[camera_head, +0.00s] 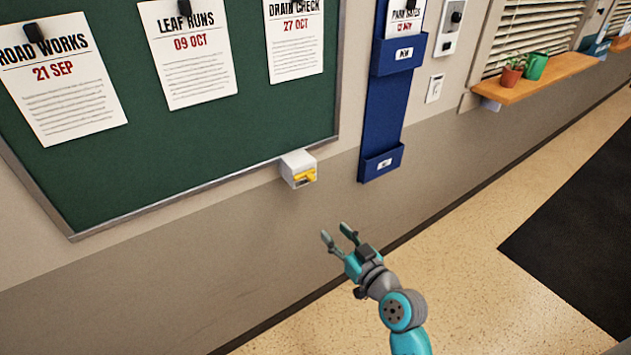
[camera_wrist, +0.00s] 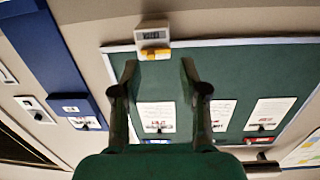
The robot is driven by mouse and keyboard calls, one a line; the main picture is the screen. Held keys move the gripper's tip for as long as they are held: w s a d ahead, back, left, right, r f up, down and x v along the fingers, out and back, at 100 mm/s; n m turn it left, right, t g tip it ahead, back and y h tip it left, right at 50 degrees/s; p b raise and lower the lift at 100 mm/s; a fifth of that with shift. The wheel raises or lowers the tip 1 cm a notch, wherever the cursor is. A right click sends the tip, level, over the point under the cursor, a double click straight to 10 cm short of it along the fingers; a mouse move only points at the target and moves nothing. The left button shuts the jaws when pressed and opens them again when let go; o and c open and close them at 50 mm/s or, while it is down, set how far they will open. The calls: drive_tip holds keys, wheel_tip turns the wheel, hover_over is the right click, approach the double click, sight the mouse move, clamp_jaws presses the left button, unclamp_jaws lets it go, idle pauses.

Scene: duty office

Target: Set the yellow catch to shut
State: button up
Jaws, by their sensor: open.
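The yellow catch (camera_head: 304,176) is a small bar on the front of a white box (camera_head: 292,162) at the lower edge of the green noticeboard. My gripper (camera_head: 336,232) is open and empty. In the head view it is below and right of the catch, with clear space between them. In the wrist view the catch (camera_wrist: 155,54) shows in the gap between my open fingertips (camera_wrist: 159,64), slightly beyond them. A dark label is on the box (camera_wrist: 152,24), too small to read. I cannot tell which setting the catch is in.
The green noticeboard (camera_head: 200,130) holds several pinned notices. A blue letter rack (camera_head: 383,110) hangs right of the box. The floor beside the wall is clear, with a dark mat (camera_head: 580,230).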

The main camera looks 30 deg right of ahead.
drive_tip(key=n+y, duration=0.1)
approach(313, 179)
drive_tip(key=s, duration=0.2)
drive_tip(key=shift+t, duration=0.4)
drive_tip(key=w, duration=1.1)
drive_tip(key=shift+f, duration=0.35)
drive_tip(key=shift+s, duration=0.1)
clamp_jaws()
